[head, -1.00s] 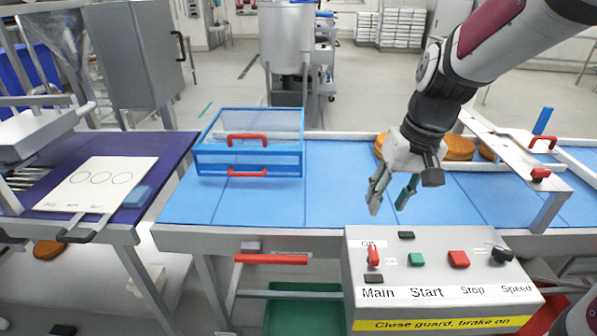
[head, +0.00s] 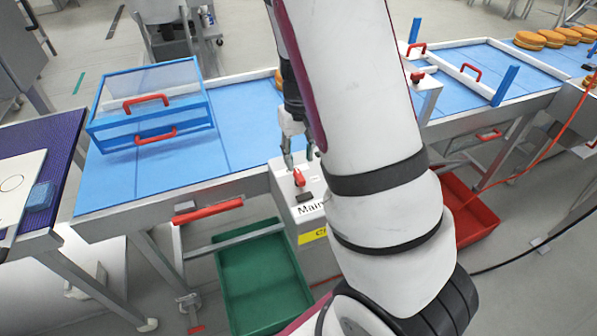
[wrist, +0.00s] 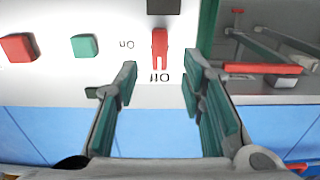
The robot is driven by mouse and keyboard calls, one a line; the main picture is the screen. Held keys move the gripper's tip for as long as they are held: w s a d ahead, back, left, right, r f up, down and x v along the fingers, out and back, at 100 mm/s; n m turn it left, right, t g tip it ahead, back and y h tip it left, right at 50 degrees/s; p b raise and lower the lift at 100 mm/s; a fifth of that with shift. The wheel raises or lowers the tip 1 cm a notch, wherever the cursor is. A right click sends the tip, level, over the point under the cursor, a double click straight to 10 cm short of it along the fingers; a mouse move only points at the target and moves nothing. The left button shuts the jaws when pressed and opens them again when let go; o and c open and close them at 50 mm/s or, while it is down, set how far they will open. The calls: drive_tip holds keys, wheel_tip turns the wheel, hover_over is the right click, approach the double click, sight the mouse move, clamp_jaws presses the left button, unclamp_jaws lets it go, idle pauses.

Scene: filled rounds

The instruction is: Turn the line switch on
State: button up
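In the wrist view the lever (wrist: 160,50) points down the picture toward the "Off" label (wrist: 160,77). The "On" label (wrist: 127,44) is to its left. My gripper (head: 301,162) is close to the lever in the head view. In the wrist view my gripper (wrist: 161,72) is open, its two fingers apart on either side of the "Off" label, with nothing between them. I cannot tell whether a finger touches the lever.
A green button (wrist: 85,46) and a red button (wrist: 17,47) are on the same panel. A black plate (wrist: 164,5) is beyond the lever. A blue guard (head: 150,105) stands on the belt.

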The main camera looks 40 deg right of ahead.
sight(299, 175)
wheel_tip(299, 175, down, 6)
drive_tip(key=shift+f, duration=0.25)
clamp_jaws()
